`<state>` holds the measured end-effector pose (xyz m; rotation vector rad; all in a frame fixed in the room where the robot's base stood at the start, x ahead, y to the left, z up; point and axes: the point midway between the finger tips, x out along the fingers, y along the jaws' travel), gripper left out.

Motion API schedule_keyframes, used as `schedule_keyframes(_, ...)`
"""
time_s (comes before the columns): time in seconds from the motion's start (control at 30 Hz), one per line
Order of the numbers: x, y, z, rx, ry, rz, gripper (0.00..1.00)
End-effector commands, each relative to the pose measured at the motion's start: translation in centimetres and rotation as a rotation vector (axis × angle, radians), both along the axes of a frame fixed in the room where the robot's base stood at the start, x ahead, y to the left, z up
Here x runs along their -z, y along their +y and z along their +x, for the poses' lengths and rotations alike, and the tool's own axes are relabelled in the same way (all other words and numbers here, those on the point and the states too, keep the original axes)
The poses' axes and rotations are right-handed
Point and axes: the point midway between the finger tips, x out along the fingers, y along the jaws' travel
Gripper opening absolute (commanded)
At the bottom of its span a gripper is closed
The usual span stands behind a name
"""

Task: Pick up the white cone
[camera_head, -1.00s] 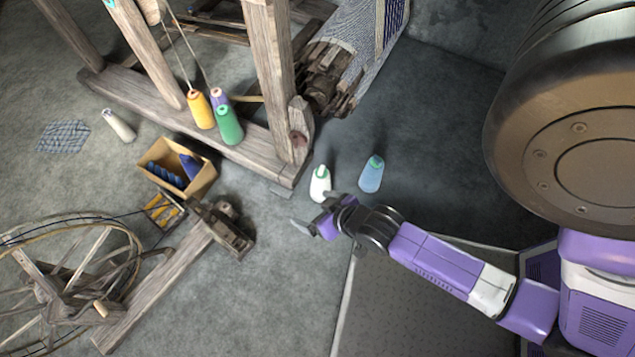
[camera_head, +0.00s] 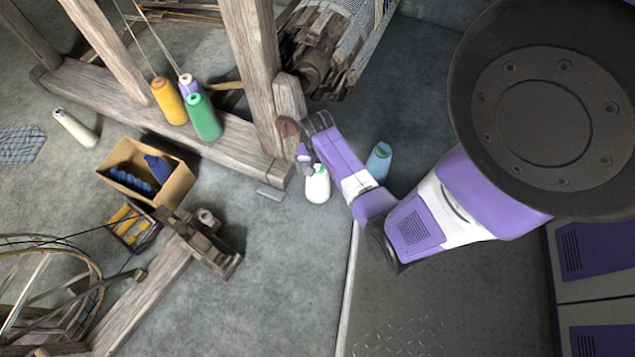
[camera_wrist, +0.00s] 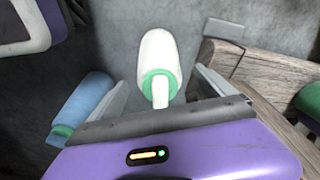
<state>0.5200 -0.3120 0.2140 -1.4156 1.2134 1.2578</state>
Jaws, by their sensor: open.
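A white cone-shaped thing with a green ring and a narrow white tip (camera_head: 318,185) stands on the floor near the loom's front post, just below my arm. It also shows in the wrist view (camera_wrist: 158,55), between and beyond the fingertips. My gripper (camera_wrist: 162,88) is open and empty, its fingers on either side of the white thing's green-ringed end, with no clear contact. In the head view my arm partly hides its top and the fingers. Another off-white cone (camera_head: 75,127) lies or leans on the floor at the far left.
A light blue bottle-like thing (camera_head: 379,160) with a green top stands close to my arm; it shows in the wrist view (camera_wrist: 82,108). A cardboard box (camera_head: 177,190) stands left.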

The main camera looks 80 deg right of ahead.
Motion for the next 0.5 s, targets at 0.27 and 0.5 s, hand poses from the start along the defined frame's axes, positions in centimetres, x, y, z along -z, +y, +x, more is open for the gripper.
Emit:
schedule_keyframes(0.27,2.3,-0.4,0.0,-0.001,-0.001,-0.001,0.93)
schedule_keyframes(0.5,5.3,-0.8,0.0,-0.001,-0.001,-0.001,0.93)
